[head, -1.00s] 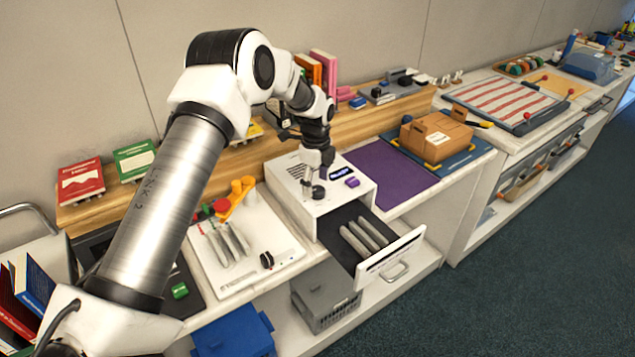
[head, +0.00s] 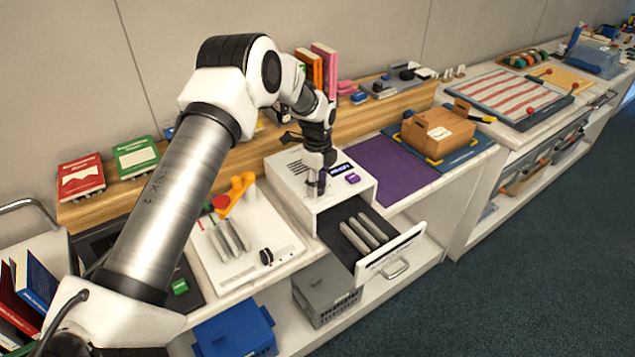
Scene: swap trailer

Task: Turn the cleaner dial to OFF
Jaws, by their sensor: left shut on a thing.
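The cleaner (head: 290,182) is a white box on the counter, with a small blue display (head: 340,168) and a purple button (head: 353,179) on its top. Its front drawer (head: 375,265) is pulled out and holds several grey rods. My left gripper (head: 316,186) points down at the left part of the cleaner's top and is shut on the dark dial there. The fingers cover most of the dial, so I cannot read its setting. My right gripper is not in view.
A white board (head: 220,285) with grey sticks, an orange piece and a black knob (head: 266,256) lies left of the cleaner. A purple mat (head: 390,170) and a cardboard box (head: 436,133) are to the right. The open drawer juts over the front edge.

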